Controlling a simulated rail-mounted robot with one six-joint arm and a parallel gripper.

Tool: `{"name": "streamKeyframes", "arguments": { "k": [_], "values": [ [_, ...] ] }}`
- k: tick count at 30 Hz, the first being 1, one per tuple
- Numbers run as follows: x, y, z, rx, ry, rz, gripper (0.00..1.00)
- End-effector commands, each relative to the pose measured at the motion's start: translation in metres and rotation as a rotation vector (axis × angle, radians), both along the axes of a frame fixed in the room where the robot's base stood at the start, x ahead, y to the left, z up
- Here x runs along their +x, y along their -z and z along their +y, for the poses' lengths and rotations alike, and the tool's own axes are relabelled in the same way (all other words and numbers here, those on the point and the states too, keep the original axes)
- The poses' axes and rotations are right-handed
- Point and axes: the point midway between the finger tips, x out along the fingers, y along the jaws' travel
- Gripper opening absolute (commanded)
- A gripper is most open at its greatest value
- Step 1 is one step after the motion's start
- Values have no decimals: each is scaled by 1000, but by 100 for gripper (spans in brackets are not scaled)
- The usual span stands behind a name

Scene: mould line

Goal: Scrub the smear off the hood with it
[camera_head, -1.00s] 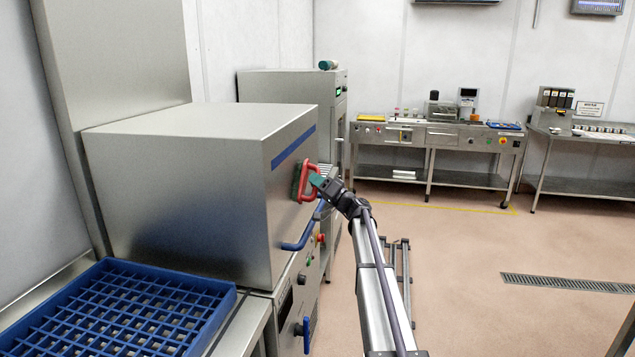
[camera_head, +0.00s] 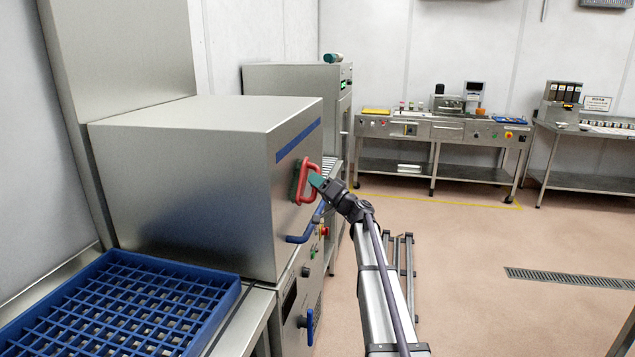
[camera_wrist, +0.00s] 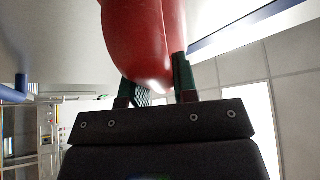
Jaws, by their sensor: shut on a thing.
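The hood (camera_head: 180,170) is a large brushed-metal box at the left of the head view, with a blue stripe (camera_head: 298,141) and a blue bar handle (camera_head: 303,231) on its right face. A red brush (camera_head: 300,184) with a loop handle is at that face, below the stripe. I cannot tell whether it touches. My gripper (camera_head: 317,181), with teal fingers, is shut on the brush handle. In the wrist view, the red handle (camera_wrist: 145,40) sits between the fingers (camera_wrist: 158,88). I cannot make out a smear; the brush hides part of the face.
A blue rack (camera_head: 120,306) lies on the bench left of the machine front. A lower blue handle (camera_head: 309,327) sticks out under the hood. A metal cabinet (camera_head: 290,80) stands behind. Steel tables (camera_head: 440,130) line the far wall. The floor to the right is mostly open.

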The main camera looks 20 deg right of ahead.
Motion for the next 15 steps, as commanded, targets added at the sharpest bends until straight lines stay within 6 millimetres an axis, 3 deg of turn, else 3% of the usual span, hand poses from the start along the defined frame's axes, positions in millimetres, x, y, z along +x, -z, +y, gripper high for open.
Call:
{"name": "streamKeyframes", "arguments": {
  "k": [5,15],
  "values": [
    [-2,0,-3,0,0,0,0],
    [-28,0,-37,-1,2,1,0]
  ]
}}
